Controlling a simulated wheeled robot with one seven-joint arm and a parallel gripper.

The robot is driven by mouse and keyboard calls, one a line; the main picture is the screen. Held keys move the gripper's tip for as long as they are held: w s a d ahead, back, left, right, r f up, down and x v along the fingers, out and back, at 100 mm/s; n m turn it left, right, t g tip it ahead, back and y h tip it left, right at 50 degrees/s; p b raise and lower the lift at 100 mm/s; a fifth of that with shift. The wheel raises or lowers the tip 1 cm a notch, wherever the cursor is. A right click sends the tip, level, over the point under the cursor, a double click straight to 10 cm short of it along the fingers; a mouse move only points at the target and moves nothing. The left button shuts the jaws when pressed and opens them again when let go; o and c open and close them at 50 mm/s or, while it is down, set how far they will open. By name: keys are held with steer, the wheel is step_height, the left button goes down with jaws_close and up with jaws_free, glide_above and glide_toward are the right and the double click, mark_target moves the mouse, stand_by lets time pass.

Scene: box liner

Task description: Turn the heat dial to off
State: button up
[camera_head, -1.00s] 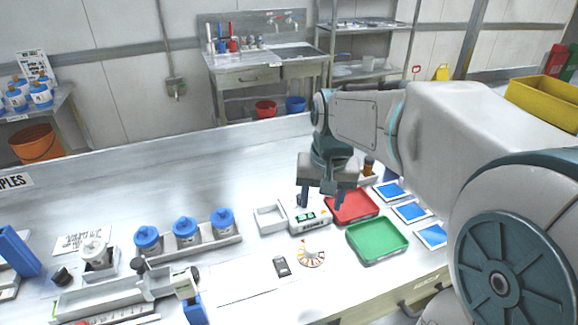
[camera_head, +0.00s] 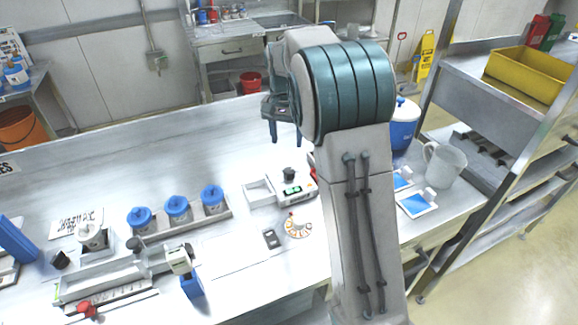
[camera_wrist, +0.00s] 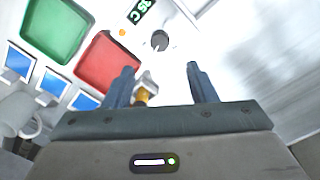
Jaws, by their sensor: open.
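A small white device with a green-lit display (camera_head: 292,190) stands on the bench, beyond a round card. A dark knob (camera_head: 288,172) sits on its top; I take it for the heat dial. In the wrist view the knob (camera_wrist: 159,40) is grey and round, near the display (camera_wrist: 141,12) reading about 35 C and an orange dot. My gripper (camera_head: 284,132) is open and empty, raised above the bench and apart from the knob. In the wrist view the knob lies beyond and between the fingertips (camera_wrist: 160,70). The knob's pointer setting is too small to read.
Red (camera_wrist: 108,63) and green (camera_wrist: 55,28) trays lie beside the device. A small amber-and-white item (camera_wrist: 146,90) appears between the fingers, below them. A white open box (camera_head: 260,192) adjoins the device. Blue-lidded jars (camera_head: 178,208) stand left. My arm hides part of the bench.

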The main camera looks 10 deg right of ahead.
mark_target(288, 170)
steer(key=f, duration=0.5)
steer(key=f+p, duration=0.1)
steer(key=f, duration=0.5)
steer(key=shift+s+d, duration=0.1)
steer(key=shift+d, duration=0.1)
steer(key=c, duration=1)
